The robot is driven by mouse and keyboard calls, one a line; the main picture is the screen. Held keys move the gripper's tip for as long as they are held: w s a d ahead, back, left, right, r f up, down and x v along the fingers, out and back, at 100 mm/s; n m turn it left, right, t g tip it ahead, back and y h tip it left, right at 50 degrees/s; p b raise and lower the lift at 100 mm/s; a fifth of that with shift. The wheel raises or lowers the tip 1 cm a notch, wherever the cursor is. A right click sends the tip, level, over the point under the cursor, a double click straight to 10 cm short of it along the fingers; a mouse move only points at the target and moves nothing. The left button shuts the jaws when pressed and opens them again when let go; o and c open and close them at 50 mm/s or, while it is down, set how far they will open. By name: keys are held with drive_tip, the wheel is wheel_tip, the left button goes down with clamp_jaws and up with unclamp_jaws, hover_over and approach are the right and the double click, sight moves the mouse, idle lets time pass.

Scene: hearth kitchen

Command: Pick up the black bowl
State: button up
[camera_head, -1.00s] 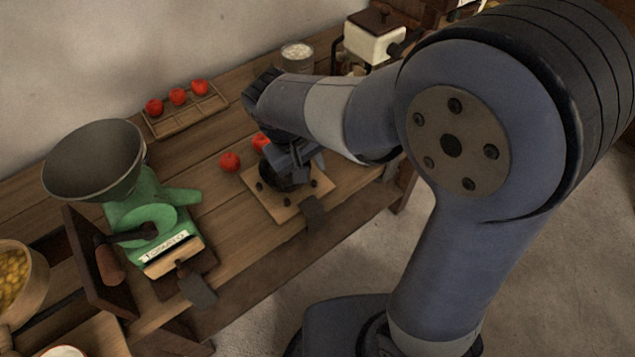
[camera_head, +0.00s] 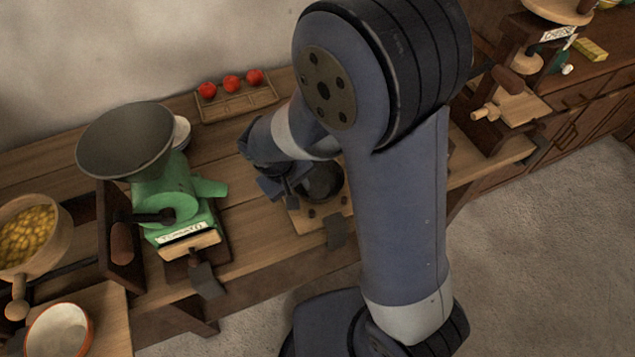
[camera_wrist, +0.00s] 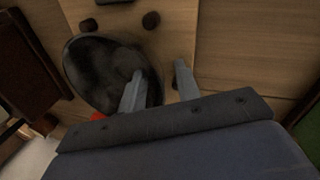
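The black bowl (camera_head: 326,184) shows just right of my gripper (camera_head: 288,192) in the head view, over a wooden board with dark knobs (camera_head: 306,226). Part of it is hidden behind my arm. In the wrist view the dark bowl (camera_wrist: 95,68) is at the upper left, with its inside showing. My gripper (camera_wrist: 158,76) has its two fingers apart. The left finger is over the bowl's inside and the right one is outside its rim. The rim passes between them, and I see a gap on the right finger's side.
A green grinder with a wide hopper (camera_head: 125,138) stands left of my gripper. A wooden tray (camera_head: 236,102) with red tomatoes lies at the back. A bowl of yellow pieces (camera_head: 28,232) and a red-rimmed bowl (camera_head: 58,330) are at the left. Bare tabletop shows between grinder and board.

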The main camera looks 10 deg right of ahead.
drive_tip(key=shift+c, duration=0.4)
clamp_jaws()
